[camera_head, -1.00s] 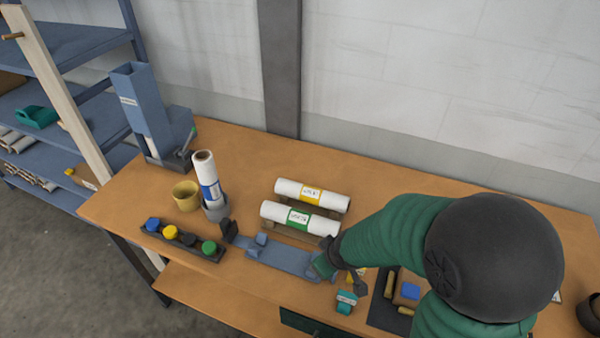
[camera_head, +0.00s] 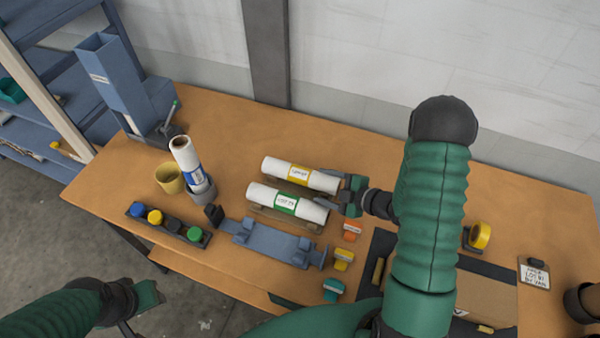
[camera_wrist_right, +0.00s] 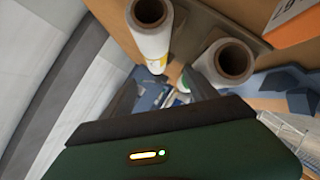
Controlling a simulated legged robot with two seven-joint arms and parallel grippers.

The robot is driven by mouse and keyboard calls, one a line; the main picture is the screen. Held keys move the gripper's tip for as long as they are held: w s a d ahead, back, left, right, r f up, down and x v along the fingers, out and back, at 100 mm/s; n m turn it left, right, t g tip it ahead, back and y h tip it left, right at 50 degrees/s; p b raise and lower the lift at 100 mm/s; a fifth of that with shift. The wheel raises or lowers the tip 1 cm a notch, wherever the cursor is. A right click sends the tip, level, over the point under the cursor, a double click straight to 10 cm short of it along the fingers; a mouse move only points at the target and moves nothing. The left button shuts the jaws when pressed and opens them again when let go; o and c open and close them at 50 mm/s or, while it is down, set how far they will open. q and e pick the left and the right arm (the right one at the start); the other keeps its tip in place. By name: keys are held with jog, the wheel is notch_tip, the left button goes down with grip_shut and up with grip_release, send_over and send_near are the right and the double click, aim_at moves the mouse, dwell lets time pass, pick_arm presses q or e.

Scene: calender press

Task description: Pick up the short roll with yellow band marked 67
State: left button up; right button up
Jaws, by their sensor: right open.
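The white roll with the yellow band (camera_head: 300,173) lies on its side at the back of a pair on the table; its label is too small to read. A white roll with a green band (camera_head: 286,202) lies parallel in front of it. My right gripper (camera_head: 337,190) is open and empty at the right ends of these rolls. In the right wrist view, the yellow-banded roll (camera_wrist_right: 152,38) and the other roll (camera_wrist_right: 230,62) show their hollow ends just beyond the fingers (camera_wrist_right: 163,92). My left gripper (camera_head: 143,310) is low at the left, in front of the table; its jaw opening is unclear.
An upright roll with a blue band (camera_head: 187,158) stands beside a yellow cup (camera_head: 170,179). A blue fixture (camera_head: 268,242) and a rack of coloured knobs (camera_head: 168,224) are in front. Small coloured blocks (camera_head: 343,259) lie right of the fixture. A tall blue press (camera_head: 118,80) stands at back left.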

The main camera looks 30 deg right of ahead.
aim_at(308, 178)
jog(key=x, duration=0.4)
jog(key=shift+w+f, duration=0.1)
jog(key=shift+w, duration=0.1)
jog(key=w+f, duration=0.1)
jog(key=w+f+p, duration=0.1)
jog(key=w, duration=0.1)
jog(key=w+f+p, duration=0.1)
jog(key=w, duration=0.1)
jog(key=shift+w+a+f, duration=0.1)
jog(key=shift+w+a, duration=0.05)
jog(key=shift+a, duration=0.25)
jog(key=shift+w+a, duration=0.1)
jog(key=shift+a, duration=0.1)
jog(key=shift+c, duration=2.4)
jog(key=shift+d, duration=0.25)
jog(key=c, duration=0.7)
jog(key=shift+c, duration=1.1)
pick_arm(q)
notch_tip(308, 178, up, 2)
jog(key=shift+w+d+r, duration=0.15)
